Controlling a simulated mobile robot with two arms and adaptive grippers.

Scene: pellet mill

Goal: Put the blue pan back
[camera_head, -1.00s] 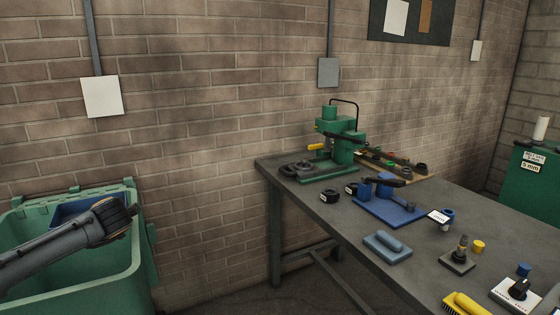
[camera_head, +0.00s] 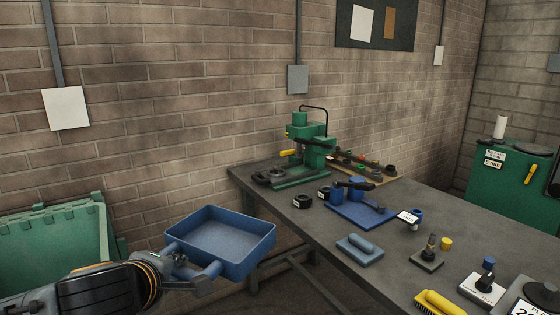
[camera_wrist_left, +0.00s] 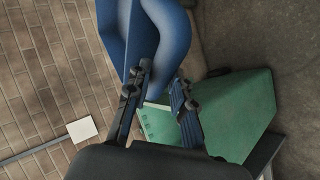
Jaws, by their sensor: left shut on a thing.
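The blue pan (camera_head: 226,238) is a rectangular open tray with a handle, and its inside looks empty in the head view. My left gripper (camera_head: 185,262) is shut on the pan at its handle side, near the left corner. The pan is held up in the air, roughly level, between the green bin and the workbench. In the left wrist view the blue pan (camera_wrist_left: 165,35) rises beyond the fingers of my left gripper (camera_wrist_left: 160,95), partly hidden by them. My right gripper is not in view.
The green bin (camera_head: 60,240) stands at the left and also shows in the wrist view (camera_wrist_left: 235,115). The dark workbench (camera_head: 320,230) holds a green press (camera_head: 312,145), a blue base plate (camera_head: 360,215), a blue-grey float (camera_head: 360,247) and a yellow brush (camera_head: 438,303). A brick wall runs behind.

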